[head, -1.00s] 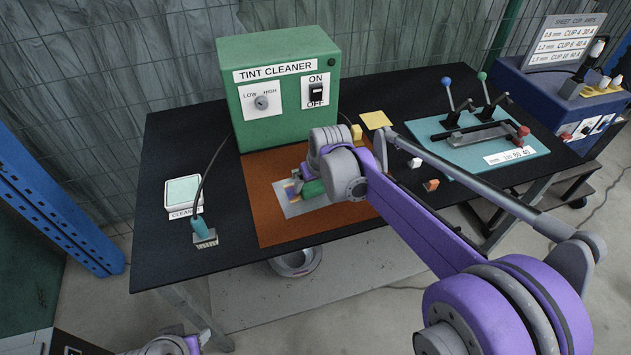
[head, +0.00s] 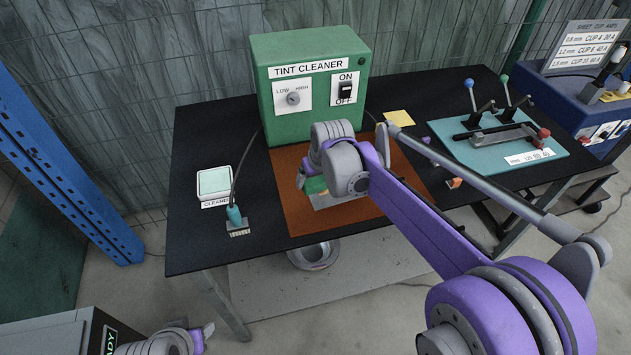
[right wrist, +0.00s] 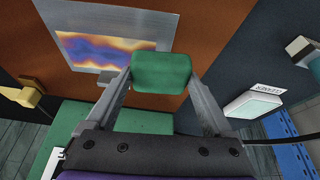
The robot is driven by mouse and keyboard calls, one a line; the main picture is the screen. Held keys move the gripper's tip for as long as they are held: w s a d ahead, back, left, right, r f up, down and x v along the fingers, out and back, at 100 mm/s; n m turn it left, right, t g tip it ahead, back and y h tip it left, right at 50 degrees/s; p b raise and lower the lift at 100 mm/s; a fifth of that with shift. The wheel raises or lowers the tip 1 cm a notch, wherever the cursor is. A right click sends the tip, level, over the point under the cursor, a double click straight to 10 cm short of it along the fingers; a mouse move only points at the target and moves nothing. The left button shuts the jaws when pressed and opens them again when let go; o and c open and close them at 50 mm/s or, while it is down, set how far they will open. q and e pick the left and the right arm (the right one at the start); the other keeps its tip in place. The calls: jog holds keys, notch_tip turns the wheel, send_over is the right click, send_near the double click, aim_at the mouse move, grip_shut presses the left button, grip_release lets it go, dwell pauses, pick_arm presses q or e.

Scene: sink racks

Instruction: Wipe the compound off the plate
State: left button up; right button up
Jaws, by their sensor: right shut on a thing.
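The flat silver plate (right wrist: 165,22) lies on the brown mat (right wrist: 225,25) in the right wrist view. A patch of yellow, purple and blue compound (right wrist: 100,52) covers part of it. My right gripper (right wrist: 160,75) is shut on a green block (right wrist: 162,70), which overlaps the plate's edge beside the patch. I cannot tell whether the block touches the plate. In the head view my right gripper (head: 313,184) hides the patch and most of the plate. My left gripper (head: 204,333) is at the bottom left, below the table; its jaws are unclear.
The green tint cleaner box (head: 310,115) stands behind the mat. A cleaner pad (head: 214,183) and a corded teal-handled brush (head: 236,218) lie to the left. A yellow sheet (head: 399,118) and a teal lever board (head: 500,145) are to the right.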

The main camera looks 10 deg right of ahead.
jog(key=shift+w+d+r+p, duration=0.1)
jog(key=shift+d+r+p, duration=0.15)
jog(key=shift+r, duration=0.2)
jog(key=shift+d+r+p, duration=0.1)
jog(key=shift+r+p, duration=0.1)
jog(key=shift+r, duration=0.25)
notch_tip(320, 180, up, 2)
jog(key=shift+a+r+p, duration=0.15)
jog(key=shift+r+p, duration=0.05)
jog(key=shift+p, duration=0.55)
jog(key=shift+r+p, duration=0.5)
jog(key=shift+r, duration=0.35)
pick_arm(q)
jog(key=r, duration=0.4)
jog(key=shift+w+d+r, duration=0.2)
jog(key=shift+d+r, duration=0.1)
jog(key=shift+d, duration=0.05)
pick_arm(e)
jog(key=shift+f, duration=0.15)
